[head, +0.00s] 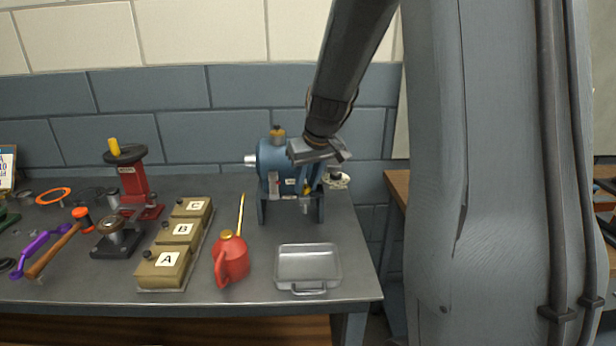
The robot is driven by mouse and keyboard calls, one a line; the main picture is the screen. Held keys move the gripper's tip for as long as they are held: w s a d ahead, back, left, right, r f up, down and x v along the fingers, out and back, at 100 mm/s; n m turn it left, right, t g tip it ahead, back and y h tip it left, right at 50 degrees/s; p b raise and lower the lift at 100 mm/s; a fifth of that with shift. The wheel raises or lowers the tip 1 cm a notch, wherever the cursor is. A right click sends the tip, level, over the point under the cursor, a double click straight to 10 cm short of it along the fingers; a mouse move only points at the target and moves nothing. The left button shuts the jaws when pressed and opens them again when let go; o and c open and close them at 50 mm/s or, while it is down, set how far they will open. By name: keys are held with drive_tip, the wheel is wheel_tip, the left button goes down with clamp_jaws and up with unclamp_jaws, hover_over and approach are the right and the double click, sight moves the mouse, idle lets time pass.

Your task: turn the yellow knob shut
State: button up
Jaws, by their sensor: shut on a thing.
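The blue casing (272,160) stands on a dark stand at the back right of the bench, with a brass cap (277,132) on top and a pale shaft end at its left. My gripper (308,186) points down in front of the casing's right part. It is shut on the yellow knob (307,189), of which only a small yellow patch shows between the fingers. The knob's angle cannot be told. A small grey spout (305,206) hangs below.
A clear tray (308,248) lies in front of the casing's stand. A red oil can (231,260) and boxes marked A, B and C (163,268) stand to the left. A red press (133,182) and hand tools lie farther left.

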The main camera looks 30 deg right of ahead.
drive_tip(key=shift+a+m+h+p, duration=0.15)
drive_tip(key=shift+m+h+p, duration=0.25)
drive_tip(key=shift+m+p, duration=0.9)
drive_tip(key=o, duration=1)
drive_tip(key=shift+o, duration=0.2)
drive_tip(key=b+v, duration=0.1)
drive_tip(key=v, duration=0.6)
drive_tip(key=shift+r, duration=0.35)
drive_tip(key=shift+s+a, duration=0.1)
drive_tip(key=shift+s, duration=0.1)
drive_tip(key=s+a+f+n+g, duration=0.1)
drive_tip(key=s+a+f, duration=0.4)
drive_tip(key=s, duration=0.4)
drive_tip(key=s+a+f+n+g, duration=0.1)
drive_tip(key=s+a+f+g, duration=0.1)
drive_tip(key=s+a+f, duration=0.4)
drive_tip(key=s+f, duration=0.1)
drive_tip(key=s, duration=0.3)
drive_tip(key=shift+s+a+f+y, duration=0.2)
drive_tip(key=shift+s+y, duration=0.05)
drive_tip(key=shift+y, duration=0.15)
